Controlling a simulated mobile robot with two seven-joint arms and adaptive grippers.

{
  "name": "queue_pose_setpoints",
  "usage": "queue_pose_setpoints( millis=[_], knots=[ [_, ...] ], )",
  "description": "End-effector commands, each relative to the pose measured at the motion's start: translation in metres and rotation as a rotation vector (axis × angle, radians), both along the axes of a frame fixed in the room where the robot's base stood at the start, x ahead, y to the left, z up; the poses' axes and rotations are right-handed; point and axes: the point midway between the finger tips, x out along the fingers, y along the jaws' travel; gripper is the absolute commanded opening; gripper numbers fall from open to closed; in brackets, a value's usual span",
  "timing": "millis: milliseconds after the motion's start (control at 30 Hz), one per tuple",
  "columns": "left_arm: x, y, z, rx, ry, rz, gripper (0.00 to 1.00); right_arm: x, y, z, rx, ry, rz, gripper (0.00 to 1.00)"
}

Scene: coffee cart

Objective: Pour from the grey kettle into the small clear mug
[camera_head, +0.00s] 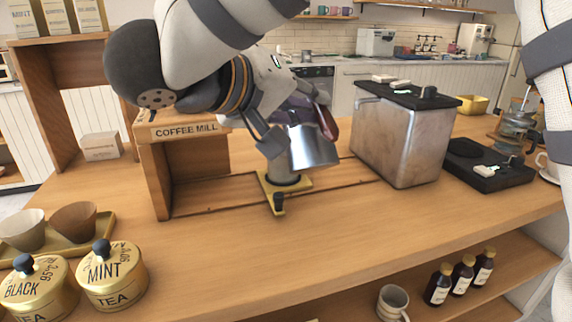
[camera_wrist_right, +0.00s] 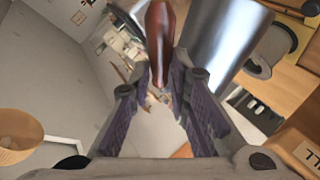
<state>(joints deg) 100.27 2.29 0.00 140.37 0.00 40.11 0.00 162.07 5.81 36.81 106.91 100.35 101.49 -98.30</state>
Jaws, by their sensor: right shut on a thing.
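The grey kettle (camera_head: 312,150) is a shiny metal vessel held above the middle of the wooden counter, and it looks tilted. My right gripper (camera_head: 285,125) is shut on its reddish-brown handle. The right wrist view shows the handle (camera_wrist_right: 160,40) between the finger pads and the kettle's metal body (camera_wrist_right: 222,45) beside it. Just below the kettle a pale round piece (camera_head: 284,177) sits on a brass base (camera_head: 300,184), partly hidden by the kettle. I cannot make out a small clear mug for certain. My left gripper is not in view.
A wooden coffee mill box (camera_head: 160,185) stands left of the kettle. A large metal bin (camera_head: 402,145) stands to the right, then a black scale (camera_head: 488,165) and a glass pot (camera_head: 517,124). Tea tins (camera_head: 112,280) are at front left. The front middle counter is clear.

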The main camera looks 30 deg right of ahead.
Motion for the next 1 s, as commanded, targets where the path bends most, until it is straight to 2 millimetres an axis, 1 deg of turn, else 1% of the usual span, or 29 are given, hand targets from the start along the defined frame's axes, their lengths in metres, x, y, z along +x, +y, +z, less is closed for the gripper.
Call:
queue_pose_setpoints(
  millis=[267,633,1000],
  knots=[
    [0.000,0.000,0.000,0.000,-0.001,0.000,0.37,-0.001,0.000,0.000,-0.004,-0.007,0.000,0.00],
    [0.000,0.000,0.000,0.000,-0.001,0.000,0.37,-0.009,0.002,-0.017,-0.027,-0.105,0.001,0.00],
    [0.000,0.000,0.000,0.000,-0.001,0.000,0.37,-0.009,0.002,-0.018,-0.026,-0.111,0.000,0.00]
  ],
)
